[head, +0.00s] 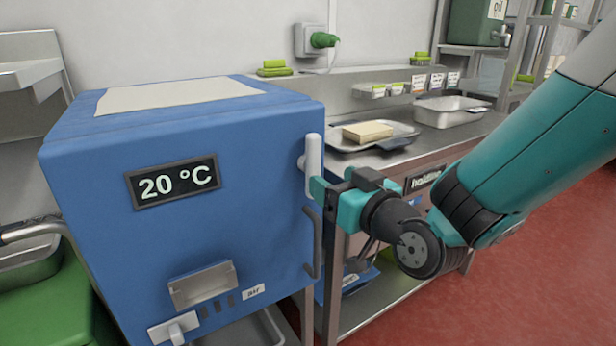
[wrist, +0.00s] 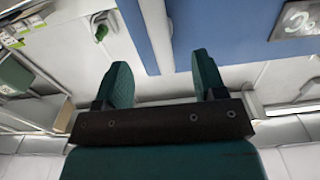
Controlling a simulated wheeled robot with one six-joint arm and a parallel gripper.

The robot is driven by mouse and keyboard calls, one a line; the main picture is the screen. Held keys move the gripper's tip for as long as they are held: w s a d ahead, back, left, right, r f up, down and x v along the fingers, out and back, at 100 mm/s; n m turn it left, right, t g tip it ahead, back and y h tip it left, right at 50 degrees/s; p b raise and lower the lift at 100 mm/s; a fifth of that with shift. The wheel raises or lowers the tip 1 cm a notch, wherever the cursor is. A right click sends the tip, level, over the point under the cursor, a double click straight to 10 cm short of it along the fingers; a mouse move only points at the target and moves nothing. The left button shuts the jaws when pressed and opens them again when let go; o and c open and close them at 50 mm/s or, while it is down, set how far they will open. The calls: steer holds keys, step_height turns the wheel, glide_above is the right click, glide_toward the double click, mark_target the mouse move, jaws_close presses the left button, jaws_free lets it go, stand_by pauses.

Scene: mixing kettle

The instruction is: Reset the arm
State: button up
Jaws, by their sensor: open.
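My gripper (head: 322,190) is at the right edge of the blue kettle cabinet (head: 200,225), beside its upright white handle (head: 313,165). In the wrist view my gripper (wrist: 160,75) shows two teal fingers spread apart with nothing between them. The white handle (wrist: 156,30) shows beyond the fingers in the wrist view. I cannot tell whether a finger touches it. My arm reaches in from the right. The cabinet front has a display (head: 173,182) reading 20 °C.
A steel bench (head: 440,145) stands right of the cabinet, with a tray (head: 345,142) holding a pale block (head: 367,131) and a steel pan (head: 450,110). A green plug (head: 323,40) is in the wall socket. Red floor (head: 545,260) is open at the lower right.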

steer(key=shift+s+d, duration=0.1)
steer(key=s+d+f+g+h, duration=0.1)
steer(key=s+d+g+h, duration=0.1)
steer(key=s+d+g, duration=0.45)
steer(key=s+d+g+h, duration=0.1)
steer(key=s+g+h, duration=0.15)
steer(key=s, duration=0.65)
steer(key=s+d+f+g+h, duration=0.1)
steer(key=s+d+g, duration=0.3)
steer(key=s+g, duration=0.3)
step_height(320, 180, up, 17)
steer(key=s+t+p, duration=0.1)
steer(key=p, duration=1.5)
steer(key=shift+s+d+f, duration=0.15)
steer(key=shift+s+d, duration=0.05)
steer(key=shift+s, duration=0.05)
